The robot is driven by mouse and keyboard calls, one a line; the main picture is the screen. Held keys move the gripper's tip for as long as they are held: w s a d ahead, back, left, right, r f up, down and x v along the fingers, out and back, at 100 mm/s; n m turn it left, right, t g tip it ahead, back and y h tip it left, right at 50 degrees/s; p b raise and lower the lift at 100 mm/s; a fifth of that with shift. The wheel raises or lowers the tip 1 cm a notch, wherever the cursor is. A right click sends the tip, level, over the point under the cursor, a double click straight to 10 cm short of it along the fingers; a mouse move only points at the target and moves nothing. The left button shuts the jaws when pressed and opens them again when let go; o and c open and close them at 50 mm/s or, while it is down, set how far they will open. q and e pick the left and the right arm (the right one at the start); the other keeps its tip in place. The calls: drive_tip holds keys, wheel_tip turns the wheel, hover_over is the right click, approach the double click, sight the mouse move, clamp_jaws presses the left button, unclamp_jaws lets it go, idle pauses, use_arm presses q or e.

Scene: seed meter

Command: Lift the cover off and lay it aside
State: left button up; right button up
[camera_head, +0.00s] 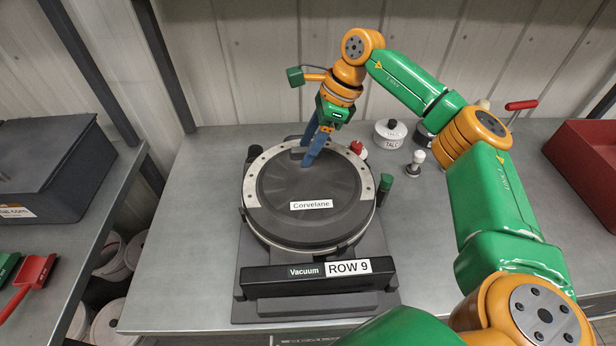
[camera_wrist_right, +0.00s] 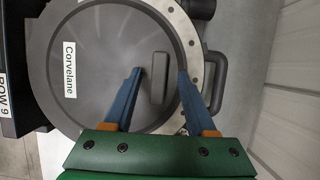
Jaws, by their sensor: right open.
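The dark round cover (camera_head: 335,212), labelled Corvelane, lies flat on the seed meter (camera_head: 254,183), inside its pale metal ring. In the right wrist view the cover (camera_wrist_right: 110,62) fills the left and middle, with a raised bar handle (camera_wrist_right: 159,78) near its edge. My right gripper (camera_head: 311,156) is over the far part of the cover, pointing down. It is open, and in the right wrist view its blue fingers (camera_wrist_right: 161,75) stand on either side of the handle, apart from it. I cannot tell their exact height. My left gripper is not in view.
The meter's front carries a Vacuum ROW 9 plate (camera_head: 348,267). A white canister (camera_head: 390,134), a small knob-topped piece (camera_head: 415,160) and a green-capped piece (camera_head: 385,184) stand to the right. A red bin (camera_head: 590,160) is far right. The bench left of the meter (camera_head: 190,240) is clear.

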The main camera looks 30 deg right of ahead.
drive_tip(key=shift+s+r, duration=0.1)
drive_tip(key=shift+s, duration=0.05)
clamp_jaws()
drive_tip(key=shift+r, duration=0.15)
drive_tip(key=shift+r, duration=0.35)
wheel_tip(320, 180, up, 9)
